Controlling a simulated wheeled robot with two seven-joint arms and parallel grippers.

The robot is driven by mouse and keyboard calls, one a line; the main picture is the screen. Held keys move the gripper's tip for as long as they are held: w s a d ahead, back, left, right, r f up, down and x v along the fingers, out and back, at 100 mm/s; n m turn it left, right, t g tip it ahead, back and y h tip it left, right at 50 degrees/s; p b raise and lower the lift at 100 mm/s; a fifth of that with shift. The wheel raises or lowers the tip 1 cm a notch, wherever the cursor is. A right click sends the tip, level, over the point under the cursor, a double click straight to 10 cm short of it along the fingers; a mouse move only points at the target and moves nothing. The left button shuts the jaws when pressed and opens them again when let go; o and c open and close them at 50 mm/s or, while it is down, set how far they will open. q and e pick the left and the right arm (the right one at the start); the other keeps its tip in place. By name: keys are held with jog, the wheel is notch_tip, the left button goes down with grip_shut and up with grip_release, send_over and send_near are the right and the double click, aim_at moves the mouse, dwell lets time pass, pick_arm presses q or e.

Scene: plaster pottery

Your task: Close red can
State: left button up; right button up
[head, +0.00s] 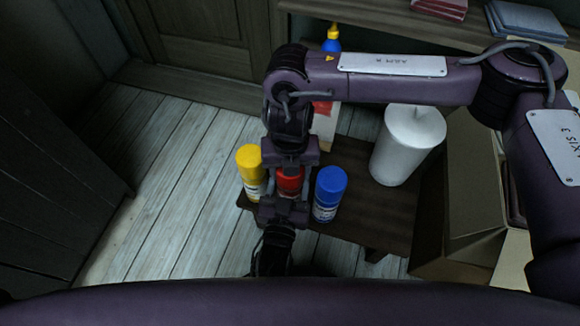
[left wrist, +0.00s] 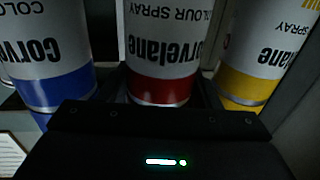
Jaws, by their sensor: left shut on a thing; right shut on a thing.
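The red spray can (head: 290,181) stands on a small dark wooden bench, between a yellow can (head: 248,165) and a blue can (head: 329,192). Its red top shows between the grippers in the head view. My right gripper (head: 289,172) reaches down from above and is shut on the red cap. My left gripper (head: 284,205) comes from the near side and is shut on the can's body. In the left wrist view the white, red-banded red can (left wrist: 163,60) sits between the left fingers, upside down in the picture. Whether the cap is fully seated is hidden.
The yellow can (left wrist: 262,50) and blue can (left wrist: 50,65) stand close on either side. A white cylinder (head: 408,145) stands farther right on the bench (head: 375,215). An open cardboard box (head: 470,220) is at the right. A blue bottle with yellow top (head: 332,42) is behind.

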pick_arm(q)
jog(key=shift+d+r, duration=0.1)
jog(key=shift+r, duration=0.1)
pick_arm(e)
jog(key=shift+s+f, duration=0.1)
jog(key=shift+f, duration=0.55)
dwell(0.3)
jog(key=shift+r, duration=0.6)
pick_arm(q)
jog(key=shift+f, duration=0.15)
pick_arm(e)
jog(key=shift+r, duration=0.25)
jog(key=shift+f, duration=0.45)
dwell(0.7)
jog(key=shift+d+f, duration=0.1)
jog(key=shift+f, duration=0.35)
dwell(0.3)
pick_arm(q)
jog(key=shift+r, duration=0.2)
pick_arm(e)
jog(key=o, duration=0.6)
pick_arm(q)
jog(key=shift+d, duration=0.1)
